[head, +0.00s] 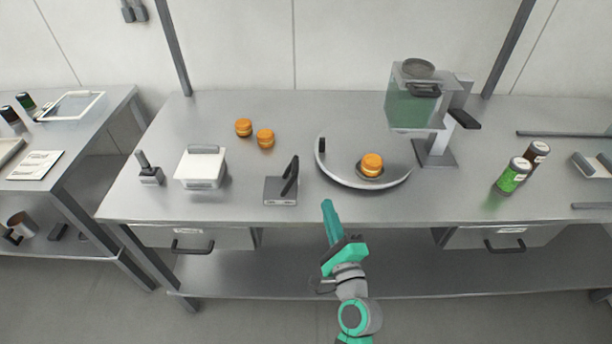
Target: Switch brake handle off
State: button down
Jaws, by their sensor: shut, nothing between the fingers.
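Two levers stand on the table, and nothing in view labels either as the brake handle. A black lever (291,170), tilted up and to the right, is on a grey box (280,197) just left of the round turntable (335,177). A smaller dark lever (142,158) stands on a block (150,177) at the far left of the table. My gripper (327,207) is shut and empty at the table's front edge. It is to the right of and in front of the grey box, apart from both levers.
An orange round (372,163) sits on the turntable, and two more (254,133) lie behind the box. A white lidded container (201,168) stands between the levers. A dispenser (411,104) stands back right; jars (513,174) are at right. Bare tabletop lies before the turntable.

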jog(key=x, duration=1)
jog(key=shift+w, duration=0.1)
jog(key=shift+a+r, duration=0.2)
jog(key=shift+a, duration=0.35)
jog(key=shift+a+r, duration=0.25)
jog(key=shift+a, duration=0.3)
jog(key=shift+a+r, duration=0.35)
jog(key=shift+a, duration=0.35)
jog(key=shift+d, duration=0.15)
